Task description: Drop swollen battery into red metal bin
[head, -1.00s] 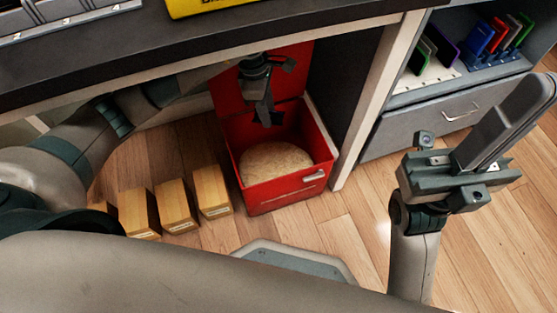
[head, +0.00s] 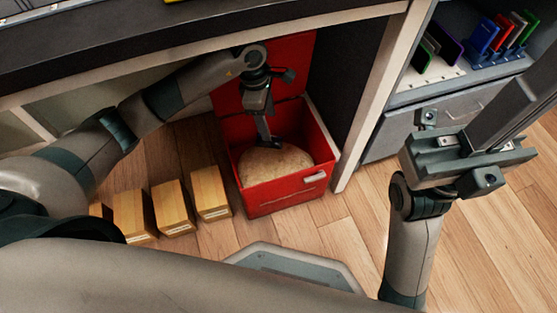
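The red metal bin (head: 285,194) stands open on the floor under the counter, with its red lid raised behind it. A pale, sand-like mound (head: 272,163) fills its lower part. My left gripper (head: 268,138) points down inside the bin opening, its fingertips just above or at the mound. Its fingers are small and dark here, so I cannot tell whether they are apart or hold anything. I cannot make out a swollen battery. My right gripper (head: 513,98) is raised at the right, its long grey fingers together, with no object visible between them.
Several tan blocks (head: 172,207) stand on the wooden floor left of the bin. The dark counter (head: 150,55) overhangs from above. A white-edged post (head: 378,110) is close right of the bin. Shelves with coloured slabs (head: 483,36) and a drawer (head: 440,120) are farther right.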

